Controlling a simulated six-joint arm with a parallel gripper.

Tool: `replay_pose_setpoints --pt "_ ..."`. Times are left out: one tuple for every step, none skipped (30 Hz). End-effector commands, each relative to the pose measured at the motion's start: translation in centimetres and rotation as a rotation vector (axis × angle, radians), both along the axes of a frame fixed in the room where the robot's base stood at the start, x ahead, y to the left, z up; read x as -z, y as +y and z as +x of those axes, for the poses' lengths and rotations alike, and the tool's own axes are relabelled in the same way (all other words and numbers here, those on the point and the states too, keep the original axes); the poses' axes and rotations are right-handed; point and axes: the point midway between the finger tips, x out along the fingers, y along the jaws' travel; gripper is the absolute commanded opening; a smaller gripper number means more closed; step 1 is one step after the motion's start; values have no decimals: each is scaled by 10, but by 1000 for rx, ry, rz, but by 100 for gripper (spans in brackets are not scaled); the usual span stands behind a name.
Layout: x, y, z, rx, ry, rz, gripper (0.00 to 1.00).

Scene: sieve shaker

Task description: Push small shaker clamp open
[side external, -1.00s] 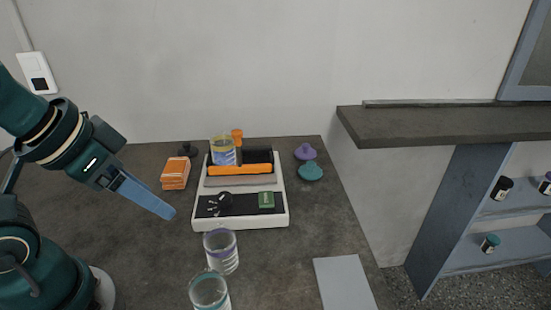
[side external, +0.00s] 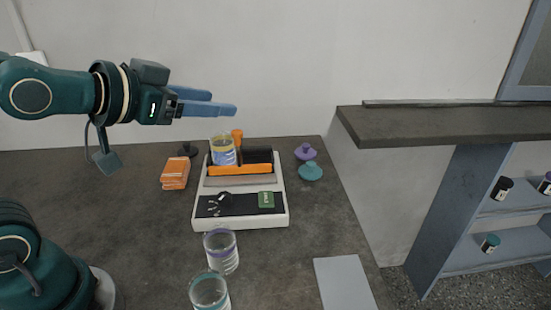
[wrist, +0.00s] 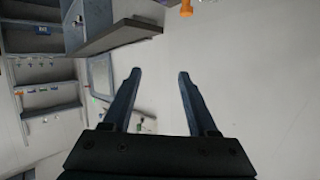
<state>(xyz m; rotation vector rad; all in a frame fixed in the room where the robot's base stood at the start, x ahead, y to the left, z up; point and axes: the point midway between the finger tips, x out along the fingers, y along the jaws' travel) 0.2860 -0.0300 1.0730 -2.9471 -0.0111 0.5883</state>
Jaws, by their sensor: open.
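The white shaker (side external: 193,215) stands on the dark table, with a dial and a green button on its front panel. An orange bar (side external: 228,170), seemingly part of the clamp, lies across it, with a black block (side external: 257,155) behind. A jar with a yellow rim (side external: 223,152) stands at its left, and an orange knob (side external: 237,134) is behind the jar. I cannot tell whether the clamp is open. My gripper (side external: 222,102) is open and empty, level in the air above the jar in the picture. The wrist view shows its two fingers apart (wrist: 160,72) and an orange piece (wrist: 186,8) at the top edge.
Two clear jars, one purple-rimmed (side external: 221,250) and one teal-rimmed (side external: 209,291), stand in front of the shaker. An orange stack (side external: 175,173) is left, purple (side external: 305,152) and teal (side external: 311,172) lids right. A dark raised shelf (side external: 430,127) is further right.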

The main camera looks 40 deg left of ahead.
Motion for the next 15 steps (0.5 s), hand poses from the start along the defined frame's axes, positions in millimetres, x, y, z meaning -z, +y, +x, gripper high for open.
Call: replay_pose_setpoints --pt "-3 2 12 6 -46 14 59" --pt "-6 2 19 13 -80 24 59" --pt "-10 2 28 22 -125 35 59" --pt "-12 3 34 28 -157 42 59" --pt "-14 3 40 35 -188 49 59" --pt "-17 3 48 46 -229 55 59" --pt "-18 3 53 54 -257 61 59" --pt "-18 3 58 62 -286 64 59" --pt "-18 3 63 73 -322 66 59" --pt "-18 4 67 82 -349 68 59" --pt "-17 4 71 89 -373 67 59" --pt "-15 4 75 99 -406 64 59" --pt "-13 5 78 107 -428 60 59" --pt "-10 6 80 112 -449 56 59" --pt "-7 7 82 120 -475 47 59"
